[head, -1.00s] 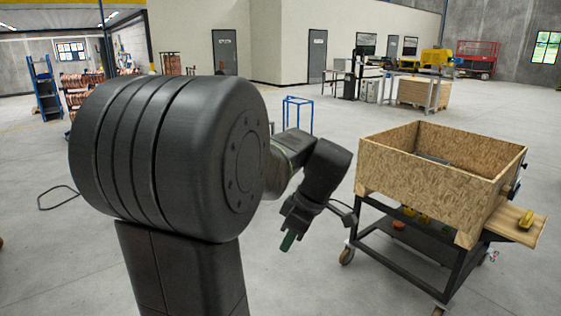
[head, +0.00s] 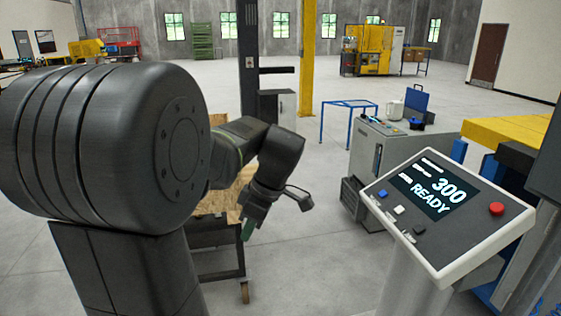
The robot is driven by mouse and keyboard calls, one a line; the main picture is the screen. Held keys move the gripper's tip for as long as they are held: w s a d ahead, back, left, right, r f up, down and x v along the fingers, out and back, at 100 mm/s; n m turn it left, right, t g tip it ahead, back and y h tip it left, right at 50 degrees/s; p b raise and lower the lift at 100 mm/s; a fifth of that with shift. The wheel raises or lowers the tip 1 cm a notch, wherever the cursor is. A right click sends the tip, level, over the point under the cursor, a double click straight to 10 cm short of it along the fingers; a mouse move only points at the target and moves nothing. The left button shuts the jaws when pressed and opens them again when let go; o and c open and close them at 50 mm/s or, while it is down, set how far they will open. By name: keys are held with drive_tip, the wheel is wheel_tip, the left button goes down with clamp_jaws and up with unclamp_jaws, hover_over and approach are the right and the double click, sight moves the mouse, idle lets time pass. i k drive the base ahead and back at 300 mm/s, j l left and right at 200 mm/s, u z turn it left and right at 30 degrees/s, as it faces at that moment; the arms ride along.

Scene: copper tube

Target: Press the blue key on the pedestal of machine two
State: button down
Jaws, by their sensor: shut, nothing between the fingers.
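A slanted control pedestal (head: 473,247) stands at the right, with a white-rimmed panel and a dark screen (head: 432,190) reading "300 READY". A small blue key (head: 382,193) is at the panel's upper left edge. A white key (head: 398,210) and a dark key (head: 419,228) follow below it. A red round button (head: 497,209) is on the panel's right side. No machine number is readable. My gripper (head: 247,231) points down, left of the pedestal and apart from it. Its greenish fingers are small in view, shut and empty.
The wooden crate (head: 243,180) on its dark cart is partly hidden behind my arm. A grey cabinet (head: 381,150) and blue and yellow machine parts (head: 505,131) stand behind the pedestal. Bare floor lies between my gripper and the pedestal.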

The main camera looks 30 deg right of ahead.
sight(382, 194)
drive_tip(key=i+l+z, duration=0.6)
drive_tip(key=z, duration=0.25)
drive_tip(key=i+z, duration=0.4)
drive_tip(key=i+l, duration=0.2)
drive_tip(key=i, duration=0.1)
